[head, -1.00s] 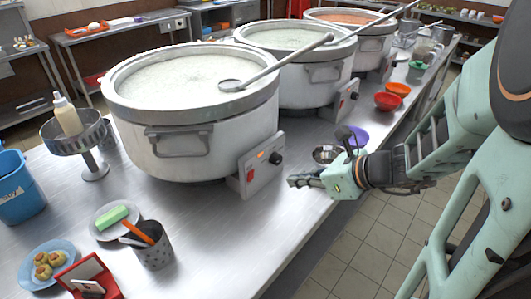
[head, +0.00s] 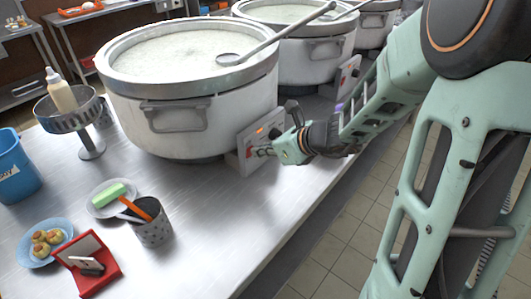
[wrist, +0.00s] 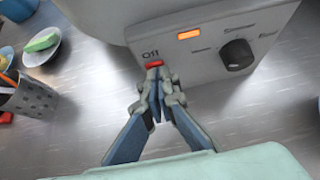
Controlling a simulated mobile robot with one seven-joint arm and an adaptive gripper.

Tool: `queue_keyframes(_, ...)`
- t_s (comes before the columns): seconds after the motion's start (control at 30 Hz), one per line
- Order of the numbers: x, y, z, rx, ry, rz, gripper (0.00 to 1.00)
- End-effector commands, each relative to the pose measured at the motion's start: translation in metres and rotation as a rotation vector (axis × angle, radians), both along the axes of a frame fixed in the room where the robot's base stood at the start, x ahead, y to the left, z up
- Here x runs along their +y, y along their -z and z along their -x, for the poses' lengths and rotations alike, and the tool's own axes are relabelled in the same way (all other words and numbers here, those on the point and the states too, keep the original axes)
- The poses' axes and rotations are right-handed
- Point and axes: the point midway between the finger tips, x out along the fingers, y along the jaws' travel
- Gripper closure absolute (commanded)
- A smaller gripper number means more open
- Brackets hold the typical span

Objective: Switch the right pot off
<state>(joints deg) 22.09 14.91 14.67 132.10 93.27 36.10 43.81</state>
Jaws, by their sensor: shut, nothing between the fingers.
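Several large white pots stand in a row: the nearest pot (head: 130,115) at the left, a second pot (head: 312,65) behind it to the right, and another (head: 372,28) farther back. The nearest pot's control box (head: 246,160) also shows in the wrist view (wrist: 215,70), with a lit orange lamp (wrist: 189,34), a black knob (wrist: 237,54) and a small red button (wrist: 154,64) beside the lettering "Off". My gripper (head: 262,151) is shut and empty in front of this box. In the wrist view its fingertips (wrist: 157,78) are right at the red button; contact cannot be told.
A ladle (head: 230,59) rests across the nearest pot. A grey utensil cup (head: 152,230), a plate with a green block (head: 110,194), a blue plate (head: 33,256) and a red stand (head: 92,280) sit on the steel counter (head: 215,245). Tiled floor lies right of the counter.

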Motion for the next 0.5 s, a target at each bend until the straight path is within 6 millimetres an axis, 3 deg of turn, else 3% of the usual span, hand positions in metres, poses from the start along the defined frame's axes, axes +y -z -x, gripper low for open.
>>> queue_keyframes(0.5, 0.0059, -0.0027, -0.0052, 0.004, 0.0, 0.002, 1.0)
